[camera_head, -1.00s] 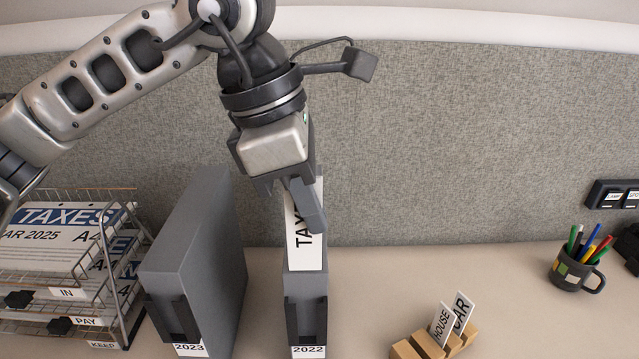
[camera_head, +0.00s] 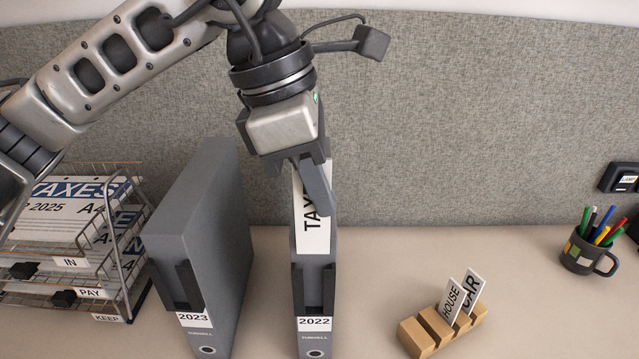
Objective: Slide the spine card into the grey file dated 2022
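The grey file dated 2022 (camera_head: 315,308) stands upright on the desk, with its label, a dark holder and a ring on its spine. The white spine card (camera_head: 312,235) reads "TAX", the rest hidden by my gripper. It stands upright at the top of that file's spine, its lower edge at the dark holder; I cannot tell how far it is inside. My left gripper (camera_head: 314,188) comes from above with its fingers at the card's upper part, shut on it. My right gripper is not in view.
A grey file dated 2023 (camera_head: 195,245) stands close to the left. A wire tray rack (camera_head: 125,265) with papers is at far left. A wooden block (camera_head: 440,328) holds HOUSE and CAR cards. A pen mug (camera_head: 585,252) stands right. Desk between the 2022 file and block is clear.

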